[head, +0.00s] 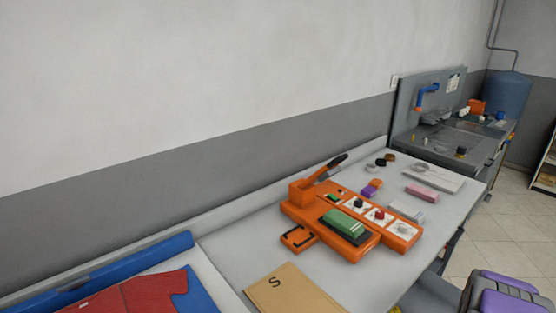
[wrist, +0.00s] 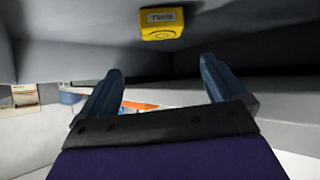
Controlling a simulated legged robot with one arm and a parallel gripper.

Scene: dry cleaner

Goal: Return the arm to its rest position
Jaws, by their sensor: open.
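My gripper (wrist: 160,85) shows in the wrist view with its two dark blue fingers spread apart and nothing between them. It sits below a grey overhanging surface (wrist: 100,50), which looks like the underside of a table or counter. A yellow box with a label (wrist: 161,22) is fixed to that underside, ahead of the fingers and apart from them.
In the head view, a grey table (head: 365,285) holds an orange device (head: 345,218), a tan envelope (head: 290,292) and small items. A red garment (head: 140,294) lies at lower left. Tiled floor (head: 490,225) is open beyond.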

